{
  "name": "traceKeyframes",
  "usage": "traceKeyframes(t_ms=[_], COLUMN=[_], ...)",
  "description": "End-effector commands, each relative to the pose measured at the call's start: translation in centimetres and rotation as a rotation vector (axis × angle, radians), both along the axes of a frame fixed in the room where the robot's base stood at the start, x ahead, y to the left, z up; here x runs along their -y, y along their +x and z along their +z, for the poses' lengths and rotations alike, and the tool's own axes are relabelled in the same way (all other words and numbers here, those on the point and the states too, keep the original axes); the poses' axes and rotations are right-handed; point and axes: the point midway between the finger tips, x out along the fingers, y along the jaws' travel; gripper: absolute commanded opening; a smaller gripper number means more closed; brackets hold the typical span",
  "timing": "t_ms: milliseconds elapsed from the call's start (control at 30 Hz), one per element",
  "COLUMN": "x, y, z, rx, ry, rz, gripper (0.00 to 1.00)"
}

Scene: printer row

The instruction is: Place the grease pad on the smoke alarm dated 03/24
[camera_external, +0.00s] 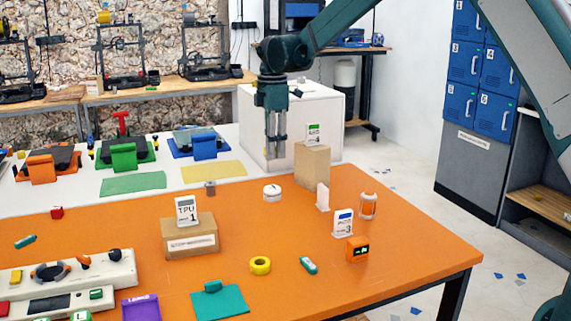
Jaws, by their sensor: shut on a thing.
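My gripper (277,163) points straight down above the table's far side, in front of the white box-shaped block. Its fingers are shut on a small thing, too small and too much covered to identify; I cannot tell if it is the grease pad. A round white object (272,193) with a dark mark on its side lies on the orange table below the fingertips, apart from them. It looks like a smoke alarm, but I cannot read a date on it. I cannot pick out the grease pad with certainty.
On the orange table (420,262) stand a cardboard box with a TPU card (190,242), a taller cardboard box (312,167), a clear jar (368,207), a blue-white card (343,224), an orange device (357,250) and a yellow ring (260,265). Free orange surface lies between them.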

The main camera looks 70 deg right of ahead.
Motion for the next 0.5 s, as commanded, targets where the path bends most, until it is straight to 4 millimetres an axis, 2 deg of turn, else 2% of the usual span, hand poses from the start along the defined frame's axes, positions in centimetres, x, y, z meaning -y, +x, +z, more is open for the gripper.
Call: traceKeyframes(t_ms=[500], x=[0.0], y=[0.0], z=[-5.7], rx=[0.000], ry=[0.000], rz=[0.000], gripper=[0.12])
